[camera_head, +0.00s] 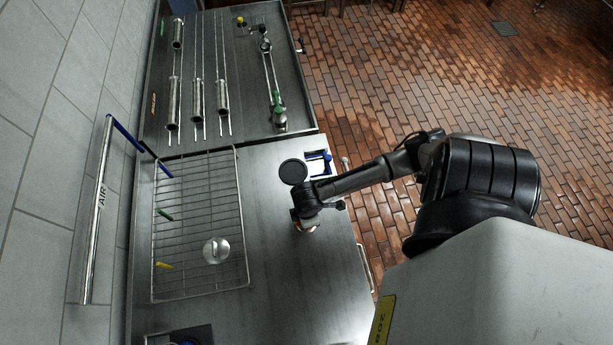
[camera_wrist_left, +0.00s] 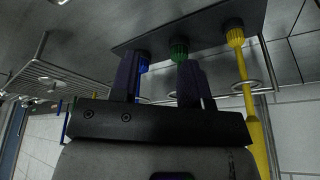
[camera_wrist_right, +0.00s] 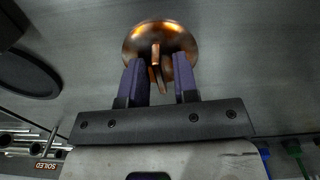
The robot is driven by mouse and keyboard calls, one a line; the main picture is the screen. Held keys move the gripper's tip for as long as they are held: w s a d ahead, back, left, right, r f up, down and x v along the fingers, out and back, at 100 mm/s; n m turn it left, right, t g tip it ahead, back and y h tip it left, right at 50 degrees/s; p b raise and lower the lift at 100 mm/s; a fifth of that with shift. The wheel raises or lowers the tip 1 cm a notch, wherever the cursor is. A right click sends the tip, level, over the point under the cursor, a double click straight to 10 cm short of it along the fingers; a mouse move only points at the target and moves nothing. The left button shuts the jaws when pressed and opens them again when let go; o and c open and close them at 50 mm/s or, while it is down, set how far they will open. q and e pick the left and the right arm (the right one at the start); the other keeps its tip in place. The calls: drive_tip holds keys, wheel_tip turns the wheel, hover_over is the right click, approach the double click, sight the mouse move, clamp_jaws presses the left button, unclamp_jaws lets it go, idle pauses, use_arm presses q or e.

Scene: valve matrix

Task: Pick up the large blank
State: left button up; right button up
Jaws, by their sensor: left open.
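A copper-coloured round disc with an upright tab (camera_wrist_right: 157,35) lies on the steel counter in the right wrist view; its edge shows under my right gripper (camera_head: 306,218) in the head view. In the right wrist view the right gripper (camera_wrist_right: 160,75) is open, its fingers on either side of the tab with gaps visible. A silver round disc with a tab (camera_head: 216,250) rests on the wire rack (camera_head: 197,290). I cannot tell which is the large blank. My left gripper (camera_wrist_left: 158,72) is open near blue, green and yellow-handled items; it does not show in the head view.
A dark round disc (camera_head: 293,172) and a blue-and-white item (camera_head: 318,162) are beside my right arm. Steel tubes and rods (camera_head: 197,97) lie on the far counter. An AIR pipe (camera_head: 98,210) runs along the wall. The counter right of the rack is mostly clear.

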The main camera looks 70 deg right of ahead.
clamp_jaws()
drive_tip(key=shift+r, duration=0.1)
